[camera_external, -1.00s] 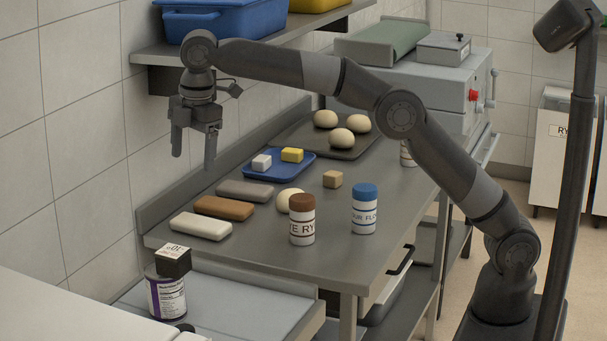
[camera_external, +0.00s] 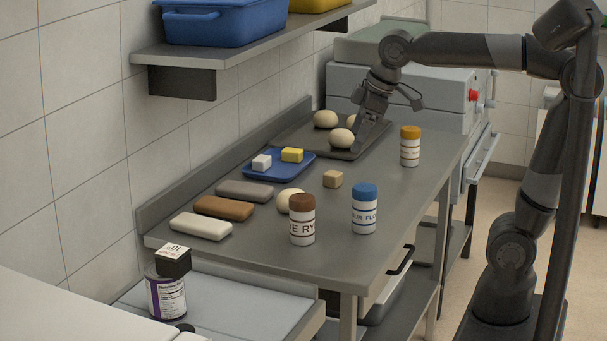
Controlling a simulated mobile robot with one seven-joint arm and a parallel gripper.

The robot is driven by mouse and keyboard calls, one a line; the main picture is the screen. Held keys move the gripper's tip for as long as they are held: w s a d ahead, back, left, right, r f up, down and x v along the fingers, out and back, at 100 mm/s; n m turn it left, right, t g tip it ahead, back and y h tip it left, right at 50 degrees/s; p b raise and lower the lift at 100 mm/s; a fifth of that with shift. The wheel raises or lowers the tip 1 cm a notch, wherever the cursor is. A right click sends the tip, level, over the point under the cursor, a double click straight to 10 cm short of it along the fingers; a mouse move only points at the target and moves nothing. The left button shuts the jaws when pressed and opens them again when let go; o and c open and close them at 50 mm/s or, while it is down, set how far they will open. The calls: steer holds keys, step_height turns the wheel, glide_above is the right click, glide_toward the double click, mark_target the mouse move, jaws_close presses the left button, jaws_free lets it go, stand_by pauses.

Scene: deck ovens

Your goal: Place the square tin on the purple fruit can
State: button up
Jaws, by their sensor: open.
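The square tin (camera_external: 173,262), black with a white top, rests on the purple fruit can (camera_external: 167,297). The can has a purple and white label and stands upright at the lower left, on or beside the light grey surface; its base is partly hidden. The tin looks slightly turned on the can's top. My gripper (camera_external: 362,140) is open, far from both, at the back of the metal table. Its fingers point down near the dough balls on the dark tray; I cannot tell whether they touch anything.
The table holds a dark tray (camera_external: 285,140) with dough balls (camera_external: 326,119), a blue tray (camera_external: 258,171) with two small blocks, several bars, and jars with brown (camera_external: 302,220), blue (camera_external: 364,210) and orange (camera_external: 410,147) lids. A wall shelf (camera_external: 235,50) carries bins.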

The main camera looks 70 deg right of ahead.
steer(key=s+d+f+m+t, duration=0.1)
steer(key=s+d+f+m, duration=0.3)
steer(key=s+f, duration=0.7)
steer(key=shift+s+d, duration=0.45)
steer(key=shift+s, duration=0.05)
